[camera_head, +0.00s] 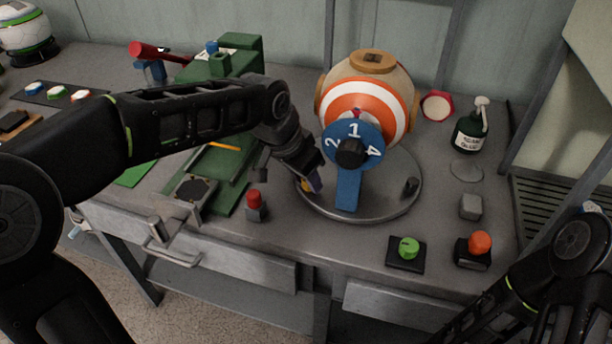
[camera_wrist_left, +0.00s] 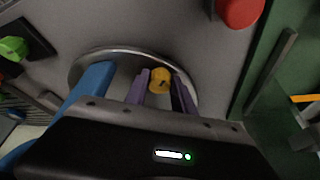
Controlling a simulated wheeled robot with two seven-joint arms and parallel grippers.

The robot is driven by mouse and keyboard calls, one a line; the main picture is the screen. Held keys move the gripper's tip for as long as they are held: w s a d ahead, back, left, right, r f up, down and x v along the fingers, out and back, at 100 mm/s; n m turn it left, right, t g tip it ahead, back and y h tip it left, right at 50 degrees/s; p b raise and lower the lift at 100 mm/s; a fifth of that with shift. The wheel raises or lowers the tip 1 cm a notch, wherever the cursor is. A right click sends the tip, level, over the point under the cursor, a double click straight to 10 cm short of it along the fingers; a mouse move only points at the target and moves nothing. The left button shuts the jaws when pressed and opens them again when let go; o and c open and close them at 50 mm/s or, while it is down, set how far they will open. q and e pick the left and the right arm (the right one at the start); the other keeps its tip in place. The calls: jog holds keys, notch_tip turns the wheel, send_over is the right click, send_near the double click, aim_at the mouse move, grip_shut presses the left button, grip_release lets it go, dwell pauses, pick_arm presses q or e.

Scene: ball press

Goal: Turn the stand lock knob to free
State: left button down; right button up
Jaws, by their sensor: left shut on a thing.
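The ball stand has a round grey base plate (camera_head: 385,205) with a blue upright (camera_head: 348,188) carrying a blue dial numbered 1, 2 and 4. A striped orange and white ball (camera_head: 365,95) sits in it. A small yellow knob (camera_head: 306,186), which looks like the stand lock knob, is low on the stand's left side. My left gripper (camera_head: 313,180) reaches down to it. In the left wrist view the yellow knob (camera_wrist_left: 160,78) shows between the purple fingers (camera_wrist_left: 161,92), which are shut on it. A dark mark shows on its face. My right gripper is out of view.
A red button (camera_head: 254,200) on a grey block stands just left of the base plate. A green knob (camera_head: 408,247) and an orange button (camera_head: 480,243) are near the front right. A green press (camera_head: 225,65) and a dark bottle (camera_head: 470,130) stand farther back.

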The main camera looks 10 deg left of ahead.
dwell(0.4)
pick_arm(q)
jog(key=c, duration=1.1)
grip_release()
jog(key=shift+o, duration=0.2)
jog(key=shift+r, duration=0.1)
jog(key=v, duration=0.7)
jog(key=shift+s+r+p, duration=0.15)
jog(key=shift+r+p, duration=0.1)
jog(key=shift+p, duration=0.2)
